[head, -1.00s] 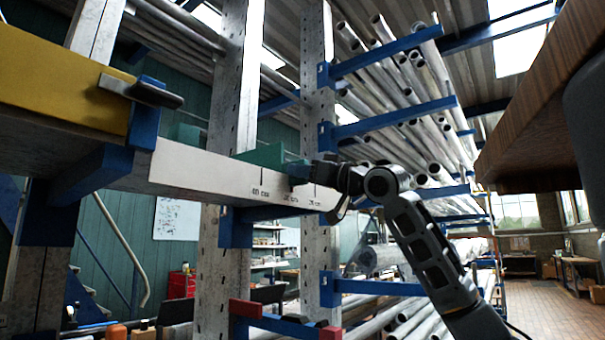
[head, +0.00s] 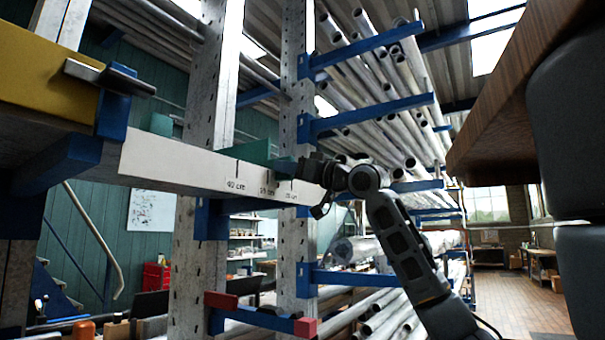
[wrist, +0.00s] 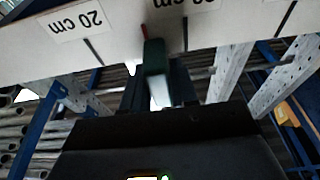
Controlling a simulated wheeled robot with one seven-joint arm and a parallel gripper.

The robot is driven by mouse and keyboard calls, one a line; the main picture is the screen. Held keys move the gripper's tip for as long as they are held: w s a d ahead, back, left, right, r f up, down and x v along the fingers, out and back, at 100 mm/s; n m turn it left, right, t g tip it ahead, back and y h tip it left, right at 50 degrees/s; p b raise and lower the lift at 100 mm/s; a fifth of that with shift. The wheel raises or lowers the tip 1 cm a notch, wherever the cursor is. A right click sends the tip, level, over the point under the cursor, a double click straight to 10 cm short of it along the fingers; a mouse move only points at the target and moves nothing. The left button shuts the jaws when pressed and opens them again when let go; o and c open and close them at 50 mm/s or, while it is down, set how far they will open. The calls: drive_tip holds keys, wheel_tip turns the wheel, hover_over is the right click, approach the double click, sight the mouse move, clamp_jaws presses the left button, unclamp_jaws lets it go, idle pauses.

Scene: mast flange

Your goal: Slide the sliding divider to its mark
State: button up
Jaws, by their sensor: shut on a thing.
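The teal sliding divider (head: 262,152) sits on the white-faced beam (head: 150,160). Its green front end (wrist: 156,62) shows in the wrist view between the dark fingers, with a thin red strip at its tip. My gripper (head: 294,167) is shut on this end. The beam face carries black tick marks labelled 40 cm (head: 235,185) and, to the right, 30 cm and 20 cm (head: 291,196). In the wrist view, upside down, the red tip lies between the 20 cm tick (wrist: 93,50) and the tick to its right (wrist: 185,34). Its target mark cannot be told.
A yellow block (head: 45,75) with a blue bracket sits on the beam's left. Perforated steel uprights (head: 207,100) and blue rack arms (head: 375,118) holding pipes stand behind. A wooden board edge (head: 505,110) hangs at upper right. Floor shows at lower right.

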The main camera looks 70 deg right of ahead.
drive_tip(key=s+d, duration=0.1)
drive_tip(key=d, duration=0.5)
drive_tip(key=shift+s+p, duration=0.25)
drive_tip(key=shift+p, duration=0.2)
idle(0.4)
drive_tip(key=o, duration=0.8)
drive_tip(key=shift+o, duration=0.2)
drive_tip(key=shift+s, duration=0.1)
drive_tip(key=s+a+b, duration=0.1)
drive_tip(key=s, duration=0.5)
drive_tip(key=shift+s+a+b, duration=0.3)
drive_tip(key=shift+a, duration=0.05)
